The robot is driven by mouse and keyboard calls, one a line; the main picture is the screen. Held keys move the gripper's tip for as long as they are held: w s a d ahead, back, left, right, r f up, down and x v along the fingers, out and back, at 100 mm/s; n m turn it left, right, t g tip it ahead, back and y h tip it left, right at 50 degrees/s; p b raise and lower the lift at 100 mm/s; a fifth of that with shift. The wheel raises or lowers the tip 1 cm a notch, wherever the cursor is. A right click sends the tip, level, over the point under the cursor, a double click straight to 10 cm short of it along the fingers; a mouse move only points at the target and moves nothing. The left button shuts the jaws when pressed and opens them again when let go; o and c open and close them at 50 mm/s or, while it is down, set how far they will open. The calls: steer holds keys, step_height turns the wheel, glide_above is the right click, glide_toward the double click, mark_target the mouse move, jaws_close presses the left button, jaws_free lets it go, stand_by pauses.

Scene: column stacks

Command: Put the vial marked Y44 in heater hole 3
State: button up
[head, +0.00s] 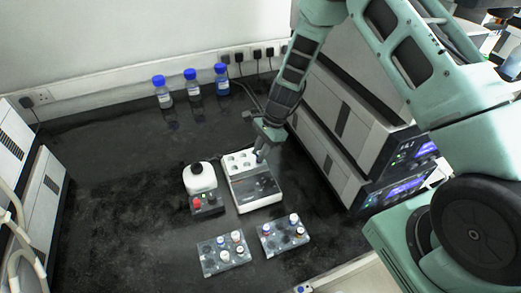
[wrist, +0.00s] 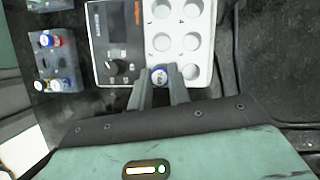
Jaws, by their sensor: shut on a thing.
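My gripper (wrist: 161,84) is shut on a blue-capped vial (wrist: 159,76). The mark on its cap is too small to read surely. The heater's white block (wrist: 176,25) has two columns of round holes with small numbers beside them. The held vial is over or in the hole position at the near left of the block in the wrist view; I cannot tell how deep it is. The other holes in view look empty. In the head view my gripper (head: 264,140) is at the right rear of the heater (head: 258,193), with the vial (head: 259,156) below it.
Two vial racks, left (head: 225,267) and right (head: 272,250), hold several capped vials in front of the heater. A mixer with a white top (head: 201,178) stands left of it. Stacked instruments (head: 345,145) rise close on the right. Blue-capped bottles (head: 191,88) stand behind.

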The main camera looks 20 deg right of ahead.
steer(key=shift+f+b, duration=0.3)
steer(key=shift+f, duration=0.15)
steer(key=shift+f, duration=0.3)
stand_by(0.3)
steer(key=o, duration=1.2)
steer(key=shift+o, duration=0.2)
steer(key=shift+r, duration=0.15)
steer(key=shift+r+p, duration=2.15)
steer(key=shift+r, duration=0.8)
